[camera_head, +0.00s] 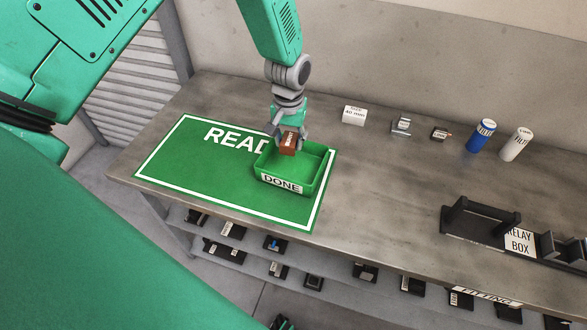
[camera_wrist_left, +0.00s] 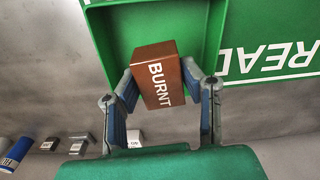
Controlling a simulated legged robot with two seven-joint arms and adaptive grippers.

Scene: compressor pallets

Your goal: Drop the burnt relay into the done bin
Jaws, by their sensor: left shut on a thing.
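The burnt relay (camera_head: 289,142) is a small brown block. In the left wrist view the burnt relay (camera_wrist_left: 157,75) shows the white word BURNT. My left gripper (camera_head: 287,138) is shut on it, with a finger on each side. The done bin (camera_head: 282,183) is a shallow green tray labelled DONE on the bench. The gripper and relay are over the back left part of the bin; I cannot tell the exact height above its floor. The bin also shows in the left wrist view (camera_wrist_left: 108,45), behind the relay. My right gripper is not clearly in view.
A green READY mat (camera_head: 190,170) lies under the bin. Along the back stand a white block (camera_head: 354,115), small metal parts (camera_head: 401,125), a blue can (camera_head: 481,135) and a white can (camera_head: 516,144). A black relay box (camera_head: 475,222) stands at the right. The middle bench is clear.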

